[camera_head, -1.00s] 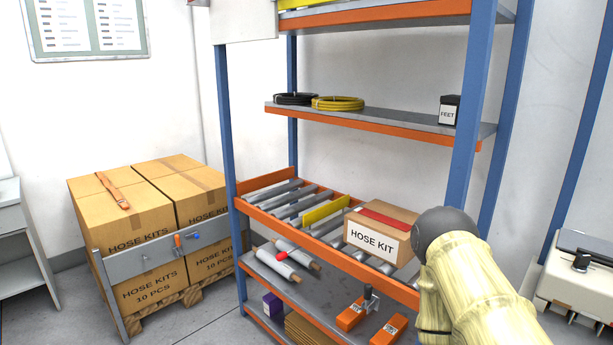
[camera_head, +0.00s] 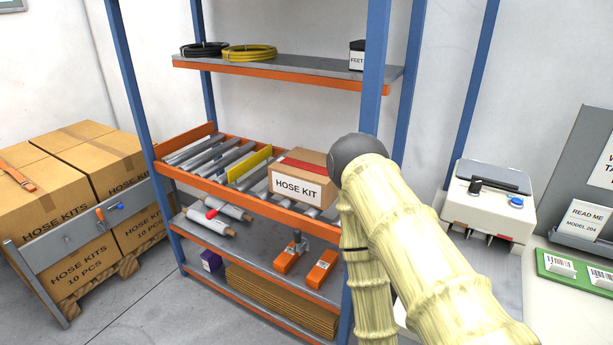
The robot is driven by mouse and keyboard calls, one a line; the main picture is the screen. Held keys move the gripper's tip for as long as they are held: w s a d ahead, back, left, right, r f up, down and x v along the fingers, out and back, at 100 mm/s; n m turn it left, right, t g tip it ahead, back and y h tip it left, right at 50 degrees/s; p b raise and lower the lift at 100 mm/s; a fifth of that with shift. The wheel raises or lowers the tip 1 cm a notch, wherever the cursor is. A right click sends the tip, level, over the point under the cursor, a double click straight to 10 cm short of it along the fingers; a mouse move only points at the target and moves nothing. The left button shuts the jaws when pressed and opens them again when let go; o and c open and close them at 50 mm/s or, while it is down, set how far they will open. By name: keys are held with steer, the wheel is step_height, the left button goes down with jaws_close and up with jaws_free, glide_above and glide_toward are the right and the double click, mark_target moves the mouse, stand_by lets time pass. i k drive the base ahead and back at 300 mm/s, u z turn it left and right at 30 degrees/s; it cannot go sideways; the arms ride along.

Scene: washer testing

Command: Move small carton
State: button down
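A small brown carton (camera_head: 297,178) with red tape on top and a white HOSE KIT label sits on the roller shelf of the blue and orange rack. It is at the right part of that shelf, right of a yellow divider (camera_head: 250,165). My pale, ribbed arm comes in from the lower right, and its dark rounded joint overlaps the carton's right edge in the picture. I cannot tell whether it touches the carton. My gripper's fingers do not show.
Larger HOSE KITS cartons (camera_head: 52,212) stand on a pallet at left behind a grey panel (camera_head: 92,232). The rack's blue front post (camera_head: 371,85) stands close to my arm. A white device (camera_head: 490,205) and a green tray (camera_head: 574,272) are at right. Floor at lower left is clear.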

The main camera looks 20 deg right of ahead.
mark_target(317, 190)
steer(key=u, duration=1.15)
steer(key=i, duration=1.4)
steer(key=z, duration=2.7)
steer(key=i, duration=0.55)
steer(key=u, duration=0.05)
